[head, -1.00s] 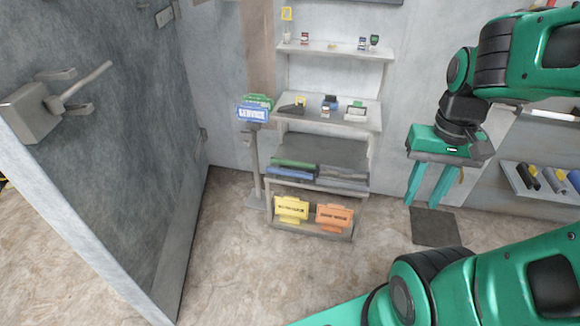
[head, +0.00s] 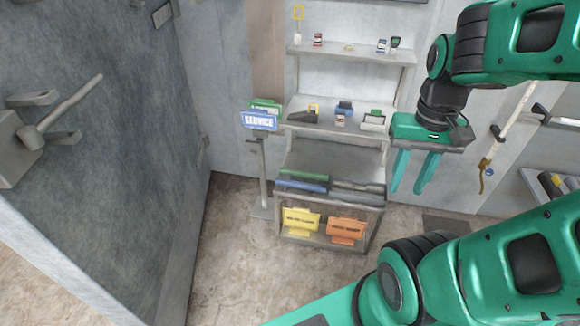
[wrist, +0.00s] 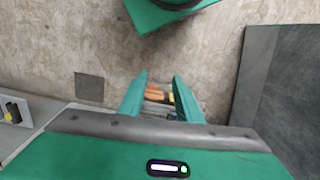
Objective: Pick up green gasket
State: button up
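A long green strip (head: 305,175), which looks like the green gasket, lies on the lower deck of the grey shelf unit (head: 330,155). It lies at the left, behind a blue strip (head: 301,185) and beside dark grey strips (head: 358,191). My gripper (head: 408,190) is open and empty, pointing down, to the right of the shelf unit in the head view. In the wrist view, my open fingers (wrist: 160,80) frame a small, distant part of the shelf with orange and yellow items. I cannot make out the green strip there.
Yellow (head: 301,221) and orange (head: 346,230) signs stand in the bottom bay. A blue service sign (head: 259,121) on a post stands left of the unit. Small items sit on the upper shelves. A large grey door (head: 120,150) fills the left. The floor (head: 240,260) in front is clear.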

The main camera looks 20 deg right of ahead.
aim_at(285, 172)
jog(key=i, duration=1)
jog(key=z, duration=0.05)
